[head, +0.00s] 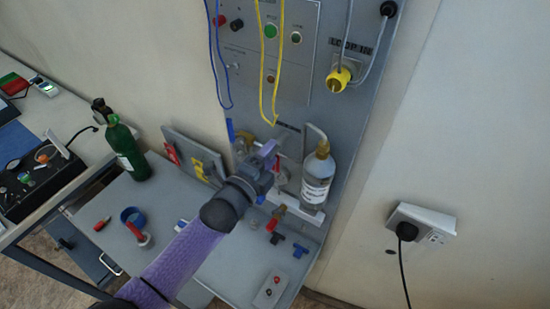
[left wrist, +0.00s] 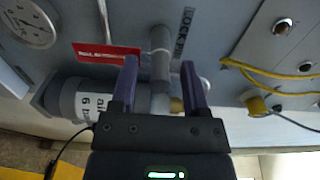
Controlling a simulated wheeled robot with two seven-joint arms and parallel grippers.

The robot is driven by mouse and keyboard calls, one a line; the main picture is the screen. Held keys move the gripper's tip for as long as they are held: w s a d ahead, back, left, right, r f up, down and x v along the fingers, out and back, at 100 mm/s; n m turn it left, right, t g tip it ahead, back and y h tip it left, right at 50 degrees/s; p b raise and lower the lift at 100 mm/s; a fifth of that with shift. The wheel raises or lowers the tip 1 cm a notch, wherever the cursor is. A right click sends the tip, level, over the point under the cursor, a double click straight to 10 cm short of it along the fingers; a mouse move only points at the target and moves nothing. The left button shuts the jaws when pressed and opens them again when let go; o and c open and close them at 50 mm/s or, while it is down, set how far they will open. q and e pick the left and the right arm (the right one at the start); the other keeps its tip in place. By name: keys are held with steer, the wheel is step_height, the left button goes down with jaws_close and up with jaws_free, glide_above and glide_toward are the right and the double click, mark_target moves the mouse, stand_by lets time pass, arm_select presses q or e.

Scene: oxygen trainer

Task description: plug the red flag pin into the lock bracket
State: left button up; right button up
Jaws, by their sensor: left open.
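A red flag (left wrist: 108,52) with white lettering shows in the left wrist view, beside the tip of one finger. Whether the finger touches it cannot be told, and its pin is not clearly visible. My left gripper (head: 271,154) is open in front of the grey board, left of the bottle. In the left wrist view its two purple fingers (left wrist: 160,62) stand either side of a grey pipe, with a gap between them. A label reading LOCK PIN (left wrist: 187,30) is on the board near the pipe. The bracket itself cannot be made out clearly. My right gripper is not in view.
A labelled grey bottle (head: 318,177) stands close right of the gripper. Yellow (head: 281,70) and blue (head: 213,60) cables hang above it. A wall socket (head: 425,226) is at right.

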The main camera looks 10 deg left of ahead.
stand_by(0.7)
arm_select(q)
jaws_close()
steer(key=p+v, duration=0.4)
steer(key=v, duration=0.4)
stand_by(0.9)
